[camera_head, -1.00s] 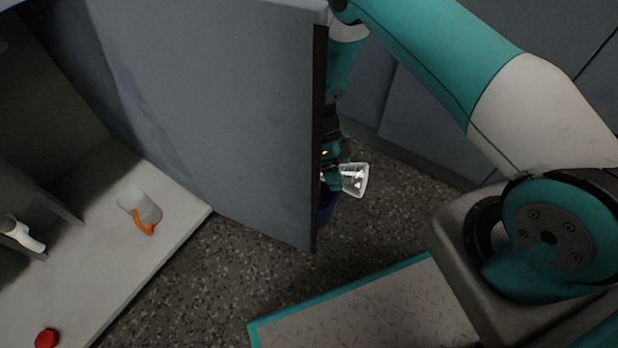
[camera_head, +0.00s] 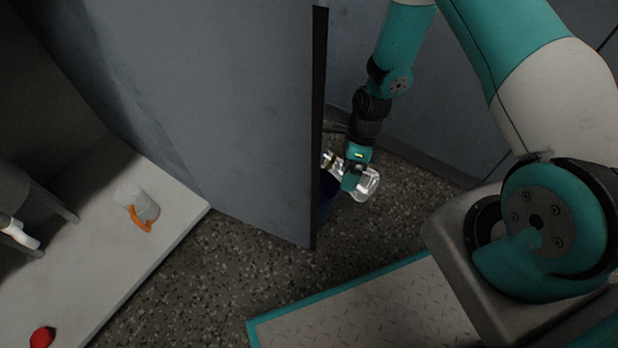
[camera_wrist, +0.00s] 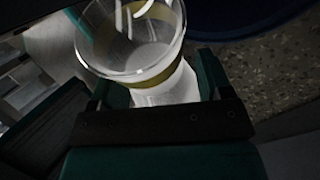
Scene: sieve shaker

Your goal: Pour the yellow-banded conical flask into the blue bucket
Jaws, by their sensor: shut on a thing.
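The clear conical flask (camera_head: 369,186) is held in my gripper (camera_head: 351,180), beside the free edge of a grey panel. It is tilted over, with its wide base to the right and its neck to the left. In the wrist view, its round glass rim and yellow band (camera_wrist: 160,76) show between the fingers of my gripper (camera_wrist: 150,98), which is shut on it. The blue bucket (camera_head: 327,195) stands on the floor below the flask's neck end, partly hidden by the panel. Its dark blue edge shows in the wrist view (camera_wrist: 235,22). I cannot tell whether anything is flowing out.
The tall grey panel (camera_head: 220,110) stands close to the left of my gripper. Beyond it, a pale bench (camera_head: 115,255) holds a clear vessel with an orange handle (camera_head: 140,205) and a red object (camera_head: 42,338). Speckled floor (camera_head: 400,215) lies open to the right of the bucket.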

